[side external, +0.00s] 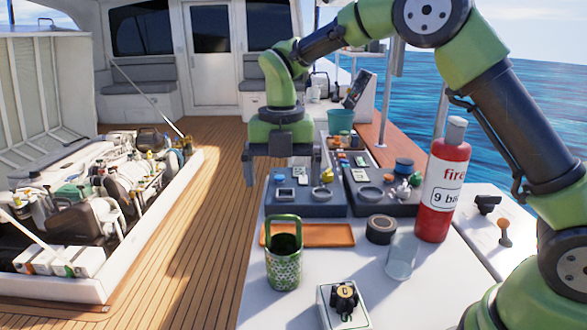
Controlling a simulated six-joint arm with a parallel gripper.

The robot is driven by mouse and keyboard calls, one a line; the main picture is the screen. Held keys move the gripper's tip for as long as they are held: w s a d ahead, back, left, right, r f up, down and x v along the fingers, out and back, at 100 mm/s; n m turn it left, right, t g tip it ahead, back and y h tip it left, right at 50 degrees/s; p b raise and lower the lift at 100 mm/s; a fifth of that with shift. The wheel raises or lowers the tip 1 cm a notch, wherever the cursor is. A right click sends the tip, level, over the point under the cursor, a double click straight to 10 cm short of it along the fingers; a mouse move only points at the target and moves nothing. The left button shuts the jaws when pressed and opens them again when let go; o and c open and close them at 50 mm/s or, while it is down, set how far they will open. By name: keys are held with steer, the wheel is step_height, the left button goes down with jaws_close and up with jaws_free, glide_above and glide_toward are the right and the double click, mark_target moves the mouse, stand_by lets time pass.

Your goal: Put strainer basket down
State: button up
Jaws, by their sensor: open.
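The strainer basket (284,262) is a green perforated cup with a tall loop handle. It stands upright on the white work table (420,300), near its left edge and in front of the orange tray. My gripper (282,180) is open and empty. It points down above and behind the basket in the picture, clear of its handle.
An orange tray (312,235) lies behind the basket. The open engine hatch (90,283) is at left, across bare deck.

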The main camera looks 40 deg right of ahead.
steer(key=s+r+m+t, duration=0.2)
steer(key=s+r+m, duration=0.4)
steer(key=r+m, duration=0.25)
steer(key=s+d+r+m+t+y, duration=0.1)
steer(key=s+m+t, duration=0.4)
steer(key=s+m, duration=1.1)
steer(key=m+y, duration=0.1)
steer(key=m, duration=0.5)
steer(key=shift+s+d, duration=0.2)
steer(key=shift+d, duration=0.05)
